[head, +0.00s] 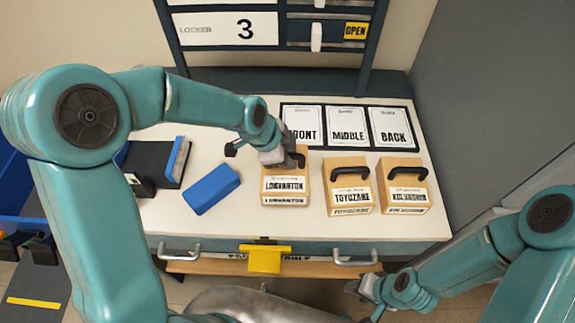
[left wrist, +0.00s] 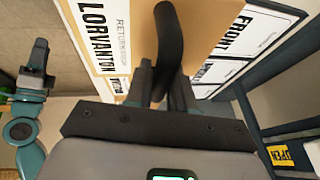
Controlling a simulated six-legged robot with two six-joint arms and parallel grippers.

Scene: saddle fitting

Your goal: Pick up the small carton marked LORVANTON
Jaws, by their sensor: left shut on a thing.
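The LORVANTON carton (head: 286,188) is a small tan box with a white label and a black handle, at the front middle of the white table. My left gripper (head: 290,160) is shut on its handle from above. In the left wrist view, the fingers (left wrist: 165,88) close around the black handle (left wrist: 170,45), and the carton's LORVANTON label (left wrist: 97,40) shows beside it. I cannot tell whether the carton touches the table. My right gripper (head: 368,292) is low in front of the table, away from the cartons; its jaw opening is too small to read.
The TOYOZANE carton (head: 349,200) and another handled carton (head: 404,200) stand to the right. Behind lie FRONT, MIDDLE (head: 347,125) and BACK (head: 390,127) cards. A blue block (head: 211,189) lies to the left. A locker rack (head: 225,30) stands behind; a grey wall is at right.

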